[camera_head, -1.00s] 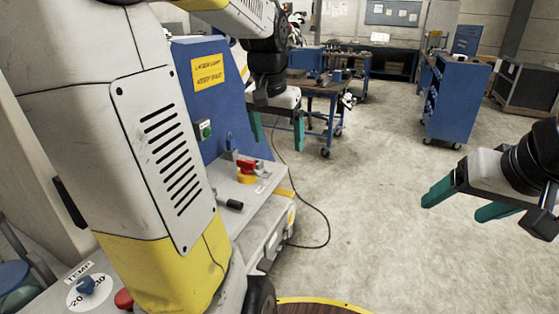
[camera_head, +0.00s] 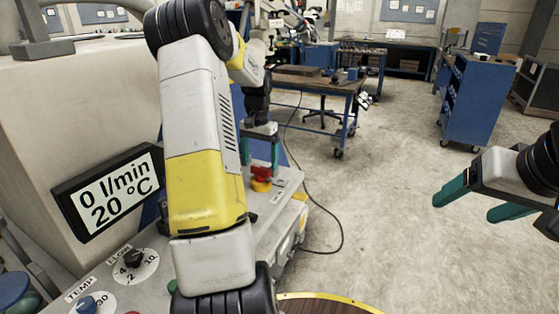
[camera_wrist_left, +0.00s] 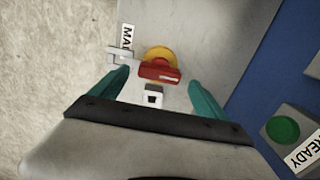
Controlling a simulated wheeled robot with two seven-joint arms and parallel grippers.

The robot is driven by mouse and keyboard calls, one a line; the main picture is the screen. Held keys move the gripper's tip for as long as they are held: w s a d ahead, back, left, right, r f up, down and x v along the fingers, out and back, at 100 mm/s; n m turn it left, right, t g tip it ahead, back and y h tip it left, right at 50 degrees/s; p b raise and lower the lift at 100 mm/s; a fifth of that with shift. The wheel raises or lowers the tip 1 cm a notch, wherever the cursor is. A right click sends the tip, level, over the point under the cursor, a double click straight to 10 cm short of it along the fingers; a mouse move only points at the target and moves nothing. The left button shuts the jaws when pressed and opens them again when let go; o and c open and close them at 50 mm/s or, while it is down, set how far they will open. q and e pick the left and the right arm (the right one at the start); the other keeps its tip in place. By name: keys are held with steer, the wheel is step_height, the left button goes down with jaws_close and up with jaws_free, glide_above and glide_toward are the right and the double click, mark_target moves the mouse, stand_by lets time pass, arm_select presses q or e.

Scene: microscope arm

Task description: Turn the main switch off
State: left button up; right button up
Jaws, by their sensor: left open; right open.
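The main switch is a red handle (camera_head: 261,174) on a round yellow base (camera_head: 260,187), on top of the grey console. It also shows in the left wrist view (camera_wrist_left: 158,72), where the red handle lies across the picture. My left gripper (camera_head: 260,162) is open, with its green fingers on either side of the red handle. In the left wrist view (camera_wrist_left: 159,79) a gap shows between the handle and the left finger; the right finger is close to the handle's end, and I cannot tell whether they touch. My right gripper (camera_head: 467,204) is open and empty over the floor.
The console (camera_head: 283,205) carries a flow dial (camera_head: 134,260), a temperature dial (camera_head: 87,303) and a display (camera_head: 108,193) reading 0 l/min, 20 °C. A green button (camera_wrist_left: 283,129) sits beside the switch area. A black cable (camera_head: 330,215) lies on the open floor.

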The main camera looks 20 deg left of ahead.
arm_select(q)
steer(key=shift+f, duration=1.25)
jaws_close()
